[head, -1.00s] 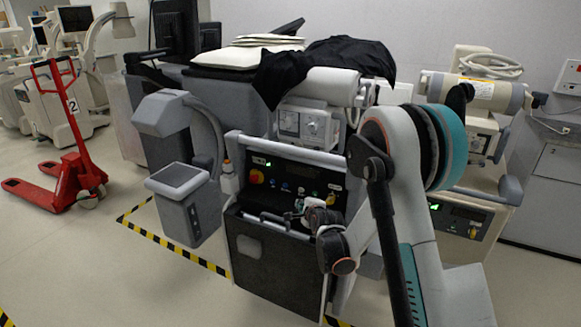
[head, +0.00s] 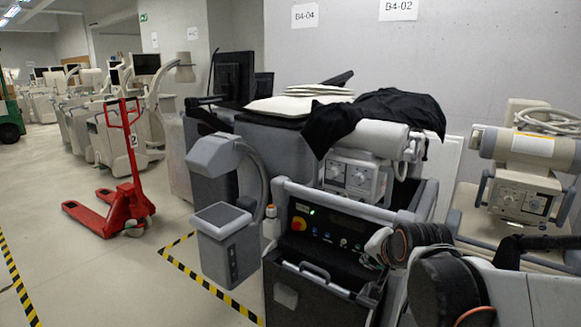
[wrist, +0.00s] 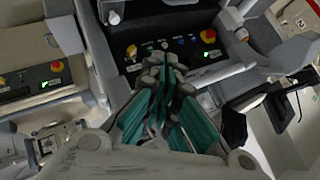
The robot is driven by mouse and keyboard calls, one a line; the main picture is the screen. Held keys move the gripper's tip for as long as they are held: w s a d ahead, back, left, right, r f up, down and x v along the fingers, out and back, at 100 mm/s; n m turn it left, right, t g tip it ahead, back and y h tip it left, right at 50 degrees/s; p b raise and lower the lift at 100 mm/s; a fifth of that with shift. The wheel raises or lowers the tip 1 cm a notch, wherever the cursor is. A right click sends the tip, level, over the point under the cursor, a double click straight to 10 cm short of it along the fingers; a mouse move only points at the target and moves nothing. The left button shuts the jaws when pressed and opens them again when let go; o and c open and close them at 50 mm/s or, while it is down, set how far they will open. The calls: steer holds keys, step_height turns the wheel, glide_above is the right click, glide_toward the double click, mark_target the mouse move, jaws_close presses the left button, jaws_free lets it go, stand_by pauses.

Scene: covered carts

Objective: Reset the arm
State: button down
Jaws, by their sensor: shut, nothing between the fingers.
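My gripper (wrist: 163,68) shows in the wrist view with teal and dark fingers drawn together and nothing between them. It points toward the dark control panel (wrist: 170,50) of a covered cart. In the head view, my arm comes in from the lower right, in front of the cart's right side. My gripper's fingers are too small and covered there to make out.
The cart (head: 325,235) has grey rails and a black cloth (head: 370,112) on top. A second machine (head: 522,185) stands at the right. A red pallet jack (head: 122,205) stands at the left.

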steer(key=s+d+f+n+g, duration=0.1)
steer(key=s+n, duration=0.7)
steer(key=s, duration=1.4)
steer(key=shift+s+f+n+g+h, duration=0.2)
steer(key=shift+s+n+g+h, duration=0.1)
steer(key=shift+g, duration=0.5)
